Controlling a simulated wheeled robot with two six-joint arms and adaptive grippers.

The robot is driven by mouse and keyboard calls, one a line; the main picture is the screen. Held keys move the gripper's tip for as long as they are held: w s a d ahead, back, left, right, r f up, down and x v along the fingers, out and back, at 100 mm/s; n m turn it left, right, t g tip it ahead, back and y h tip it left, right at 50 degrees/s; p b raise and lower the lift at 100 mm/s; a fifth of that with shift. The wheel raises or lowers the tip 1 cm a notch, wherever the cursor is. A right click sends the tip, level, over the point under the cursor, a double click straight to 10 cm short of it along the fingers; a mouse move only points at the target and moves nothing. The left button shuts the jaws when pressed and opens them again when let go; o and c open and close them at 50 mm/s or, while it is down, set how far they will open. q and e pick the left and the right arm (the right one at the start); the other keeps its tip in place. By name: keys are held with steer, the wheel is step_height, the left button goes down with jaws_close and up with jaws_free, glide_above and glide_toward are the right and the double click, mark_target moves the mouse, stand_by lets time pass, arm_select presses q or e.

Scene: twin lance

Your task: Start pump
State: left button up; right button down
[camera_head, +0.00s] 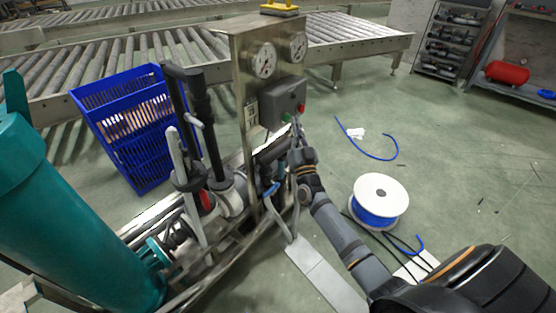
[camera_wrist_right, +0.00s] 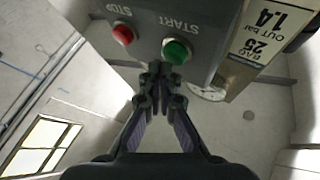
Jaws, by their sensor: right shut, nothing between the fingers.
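The pump's grey control box (camera_head: 282,103) is mounted on a metal panel (camera_head: 246,70) with two round gauges. In the right wrist view, the box carries a green START button (camera_wrist_right: 176,51) and a red STOP button (camera_wrist_right: 123,34). In the head view the red button (camera_head: 301,108) is on the right and the green button (camera_head: 287,118) is lower left. My right gripper (camera_wrist_right: 159,70) is shut and empty, with its tips just below the green button. I cannot tell whether they touch it. It also shows in the head view (camera_head: 296,128), close under the box. My left gripper is not in view.
A large teal cylinder (camera_head: 60,215) and black-handled levers (camera_head: 200,110) stand left of the panel. A blue crate (camera_head: 125,125) is behind them. A blue hose reel (camera_head: 379,200) and loose hose lie on the floor at right. Roller conveyors (camera_head: 130,55) run behind.

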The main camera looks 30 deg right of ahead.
stand_by(0.6)
steer(key=shift+w+a, duration=0.15)
steer(key=shift+w, duration=0.25)
steer(key=s+d+p, duration=0.2)
steer(key=s+p, duration=0.3)
steer(key=s, duration=0.1)
steer(key=shift+s+d, duration=0.15)
steer(key=shift+d, duration=0.15)
stand_by(0.4)
